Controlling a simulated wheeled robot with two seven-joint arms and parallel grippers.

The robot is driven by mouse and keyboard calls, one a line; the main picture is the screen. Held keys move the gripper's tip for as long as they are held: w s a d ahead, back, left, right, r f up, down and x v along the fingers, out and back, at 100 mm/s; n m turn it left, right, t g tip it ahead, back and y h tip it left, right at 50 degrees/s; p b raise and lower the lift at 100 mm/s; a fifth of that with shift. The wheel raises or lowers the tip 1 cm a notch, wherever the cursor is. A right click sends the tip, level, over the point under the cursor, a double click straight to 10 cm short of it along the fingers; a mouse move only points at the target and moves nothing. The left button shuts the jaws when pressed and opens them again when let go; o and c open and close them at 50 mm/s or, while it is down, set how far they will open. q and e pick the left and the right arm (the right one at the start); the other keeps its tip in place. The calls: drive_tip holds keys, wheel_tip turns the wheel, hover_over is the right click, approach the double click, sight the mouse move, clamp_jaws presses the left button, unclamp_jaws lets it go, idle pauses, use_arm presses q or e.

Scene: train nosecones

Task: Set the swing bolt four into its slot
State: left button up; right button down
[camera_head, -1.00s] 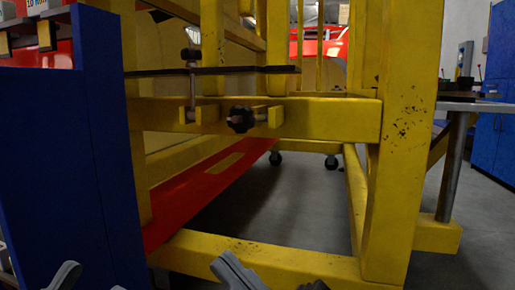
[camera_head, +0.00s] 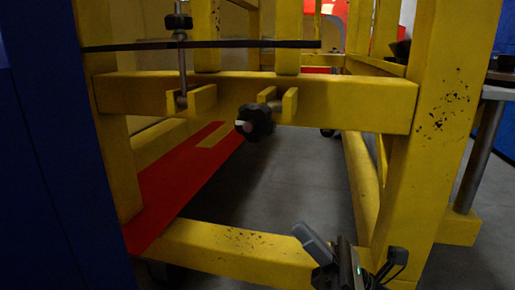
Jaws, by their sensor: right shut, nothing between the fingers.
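Two swing bolts with black knobs are on the yellow frame's crossbar. One swing bolt (camera_head: 182,65) stands upright between two yellow lugs at the left, passing the edge of a thin dark plate (camera_head: 235,45), its knob above the plate. The other swing bolt (camera_head: 255,122) is swung down from its yellow lugs (camera_head: 282,105), its knob towards me below the plate. I see no number on either, so I cannot tell which is four. My right gripper (camera_head: 304,231) is shut and empty, below and right of the lowered knob, apart from it. My left gripper is out of view.
A thick yellow post (camera_head: 440,130) stands right of the bolts, and a lower yellow beam (camera_head: 230,248) runs beneath. A blue panel (camera_head: 50,170) closes off the left. A red sloping panel (camera_head: 175,185) lies behind. The space before the crossbar is open.

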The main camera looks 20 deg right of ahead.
sight(265, 114)
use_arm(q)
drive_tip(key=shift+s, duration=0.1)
use_arm(e)
drive_tip(key=shift+s, duration=0.1)
drive_tip(key=shift+s+d+r+p+x, duration=0.15)
drive_tip(key=shift+d+r+x, duration=0.2)
drive_tip(key=shift+x, duration=1.8)
drive_tip(key=shift+s+d+r+p+x, duration=0.15)
drive_tip(key=shift+d+r+x, duration=0.15)
drive_tip(key=shift+x, duration=1.85)
drive_tip(key=shift+s+d+r+p+x, duration=0.1)
drive_tip(key=shift+s+d+r+x, duration=0.2)
drive_tip(key=shift+x, duration=1.9)
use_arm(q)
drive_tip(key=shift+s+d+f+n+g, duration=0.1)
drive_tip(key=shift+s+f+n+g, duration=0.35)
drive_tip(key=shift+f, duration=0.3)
use_arm(e)
drive_tip(key=shift+w, duration=0.1)
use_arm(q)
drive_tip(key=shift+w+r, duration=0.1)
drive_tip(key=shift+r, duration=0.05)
use_arm(e)
drive_tip(key=shift+a+r, duration=0.1)
